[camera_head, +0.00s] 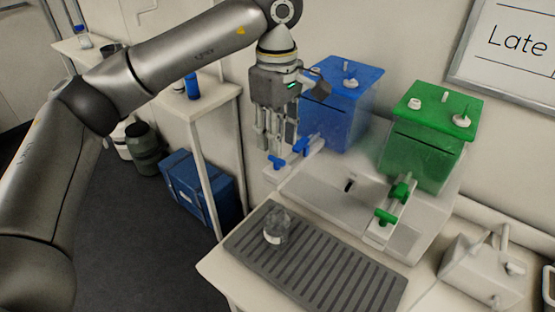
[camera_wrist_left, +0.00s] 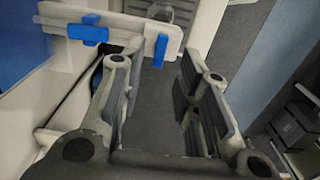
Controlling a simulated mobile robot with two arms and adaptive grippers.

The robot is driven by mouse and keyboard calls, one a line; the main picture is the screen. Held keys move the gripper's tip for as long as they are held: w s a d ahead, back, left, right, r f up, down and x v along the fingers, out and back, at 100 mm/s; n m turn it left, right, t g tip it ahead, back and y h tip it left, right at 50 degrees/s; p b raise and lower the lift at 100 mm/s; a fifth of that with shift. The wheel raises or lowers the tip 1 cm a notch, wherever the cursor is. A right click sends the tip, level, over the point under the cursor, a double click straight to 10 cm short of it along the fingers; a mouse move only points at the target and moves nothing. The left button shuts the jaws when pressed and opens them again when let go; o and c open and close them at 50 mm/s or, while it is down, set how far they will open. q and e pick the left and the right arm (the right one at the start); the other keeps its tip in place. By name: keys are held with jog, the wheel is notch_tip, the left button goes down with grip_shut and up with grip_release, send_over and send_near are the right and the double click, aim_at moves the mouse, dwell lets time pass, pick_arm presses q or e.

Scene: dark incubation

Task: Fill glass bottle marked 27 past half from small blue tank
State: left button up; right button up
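A small clear bottle (camera_head: 277,230) with a pale label stands upright on the grey ribbed drip tray (camera_head: 320,262); I cannot read its number. The blue tank (camera_head: 345,108) stands behind, against the wall, with blue tap handles (camera_head: 277,162) at its lower front. My left gripper (camera_head: 277,148) points down beside these handles, in front of the tank. In the left wrist view its fingers (camera_wrist_left: 163,75) are apart with nothing held between them. One blue handle (camera_wrist_left: 159,50) shows just beyond the fingertips, and another (camera_wrist_left: 89,33) lies to the left. My right gripper is not in view.
A green tank (camera_head: 430,140) with green tap handles (camera_head: 386,216) stands to the right of the blue one. A white device (camera_head: 482,270) sits at the lower right. A side shelf (camera_head: 195,100) and a blue crate (camera_head: 200,188) are at left. Much of the drip tray is clear.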

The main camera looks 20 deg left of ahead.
aim_at(277, 163)
pick_arm(q)
jog(key=shift+f+b, duration=2.15)
jog(key=shift+f, duration=0.8)
jog(key=shift+r, duration=0.2)
jog(key=shift+r+p, duration=0.8)
jog(key=shift+r, duration=0.2)
grip_shut()
